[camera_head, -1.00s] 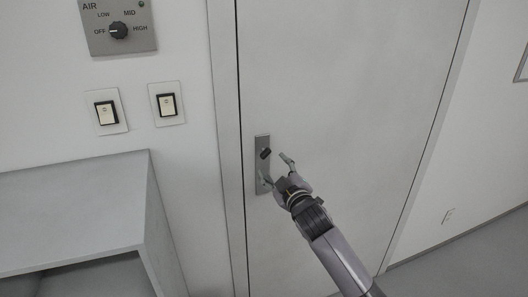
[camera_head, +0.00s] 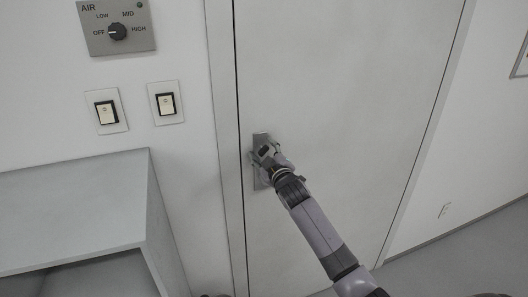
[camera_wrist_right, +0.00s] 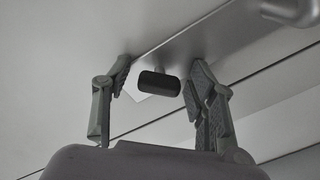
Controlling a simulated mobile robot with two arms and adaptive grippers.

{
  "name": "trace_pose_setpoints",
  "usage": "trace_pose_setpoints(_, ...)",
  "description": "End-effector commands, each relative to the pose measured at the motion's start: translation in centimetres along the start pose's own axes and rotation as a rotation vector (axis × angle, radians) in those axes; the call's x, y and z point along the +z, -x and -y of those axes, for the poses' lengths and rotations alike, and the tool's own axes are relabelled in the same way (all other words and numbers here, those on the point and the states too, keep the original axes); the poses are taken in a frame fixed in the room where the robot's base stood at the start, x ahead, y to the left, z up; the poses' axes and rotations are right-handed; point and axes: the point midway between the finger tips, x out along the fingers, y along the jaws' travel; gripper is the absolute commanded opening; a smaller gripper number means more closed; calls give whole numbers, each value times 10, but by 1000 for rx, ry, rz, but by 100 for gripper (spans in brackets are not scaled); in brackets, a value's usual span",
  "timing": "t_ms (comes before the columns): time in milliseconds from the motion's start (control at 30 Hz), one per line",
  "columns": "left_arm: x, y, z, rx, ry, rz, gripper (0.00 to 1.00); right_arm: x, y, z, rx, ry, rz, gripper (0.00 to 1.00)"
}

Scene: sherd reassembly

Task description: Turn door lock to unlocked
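The door lock is a dark turn knob (camera_wrist_right: 158,84) on a grey metal plate (camera_head: 262,138) near the door's left edge. In the right wrist view the knob's wide face lies roughly level. My right gripper (camera_head: 265,160) is at the plate and covers part of it. The right wrist view shows its two fingers (camera_wrist_right: 160,80) open, one on each side of the knob, with gaps between. In the head view the knob is hard to tell apart from the fingers. My left gripper is not in view.
A rounded metal piece (camera_wrist_right: 290,10) sticks out near the knob. Left of the closed door (camera_head: 330,90) are two light switches (camera_head: 107,111) (camera_head: 166,103) and an AIR dial (camera_head: 117,31) pointing at OFF. A grey cabinet (camera_head: 75,200) stands at lower left.

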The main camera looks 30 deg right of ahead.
Motion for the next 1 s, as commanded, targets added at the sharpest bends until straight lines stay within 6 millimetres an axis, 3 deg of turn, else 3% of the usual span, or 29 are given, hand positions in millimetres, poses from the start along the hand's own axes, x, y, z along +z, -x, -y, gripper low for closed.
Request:
trace_pose_setpoints(667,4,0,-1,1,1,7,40,0,0,0,0,0,1,5)
trace_pose_setpoints(1000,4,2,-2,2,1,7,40,0,0,0,0,-55,1,5)
